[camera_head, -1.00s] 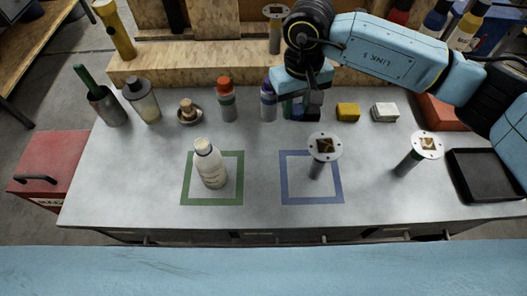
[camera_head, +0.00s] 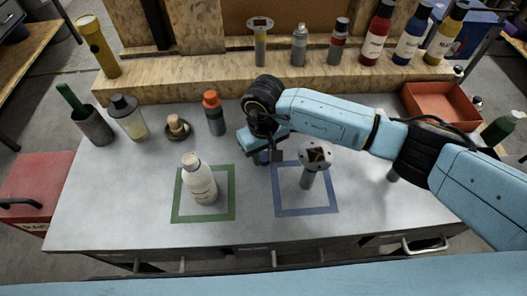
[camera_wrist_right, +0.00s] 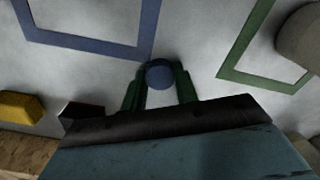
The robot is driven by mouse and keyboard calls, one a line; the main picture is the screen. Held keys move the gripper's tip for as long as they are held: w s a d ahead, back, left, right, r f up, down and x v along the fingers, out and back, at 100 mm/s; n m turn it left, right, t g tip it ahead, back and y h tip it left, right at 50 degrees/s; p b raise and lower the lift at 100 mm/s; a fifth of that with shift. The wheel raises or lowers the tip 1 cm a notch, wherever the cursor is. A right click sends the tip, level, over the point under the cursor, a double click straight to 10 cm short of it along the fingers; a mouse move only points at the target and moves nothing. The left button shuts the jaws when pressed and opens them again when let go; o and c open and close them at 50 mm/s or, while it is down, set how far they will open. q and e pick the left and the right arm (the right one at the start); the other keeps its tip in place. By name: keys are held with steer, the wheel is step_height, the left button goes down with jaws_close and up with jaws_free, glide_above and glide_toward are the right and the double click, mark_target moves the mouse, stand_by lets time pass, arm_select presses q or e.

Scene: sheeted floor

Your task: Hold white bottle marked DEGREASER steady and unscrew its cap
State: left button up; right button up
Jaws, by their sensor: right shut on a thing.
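The white bottle (camera_head: 199,182) stands upright inside the green square outline (camera_head: 232,193) on the grey table, its pale cap (camera_head: 190,160) on top; I cannot read its label. My right gripper (camera_head: 263,158) is to the right of the bottle, apart from it, between the green and blue outlines. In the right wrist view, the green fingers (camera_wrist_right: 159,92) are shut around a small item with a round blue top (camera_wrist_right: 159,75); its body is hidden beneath. A grey-brown shape at that view's right edge may be the white bottle. My left gripper is not in view.
A round-topped metal post (camera_head: 313,160) stands in the blue outline (camera_head: 280,205), close right of my gripper. An orange-capped bottle (camera_head: 214,115), a wooden-knobbed item (camera_head: 177,127) and a black-capped bottle (camera_head: 129,118) stand behind. The table front is clear.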

mark_target(264, 157)
steer(key=shift+f, duration=0.15)
steer(key=o, duration=1.1)
steer(key=shift+r, duration=0.25)
step_height(264, 157, up, 12)
steer(key=shift+f+b, duration=0.1)
steer(key=shift+b, duration=0.2)
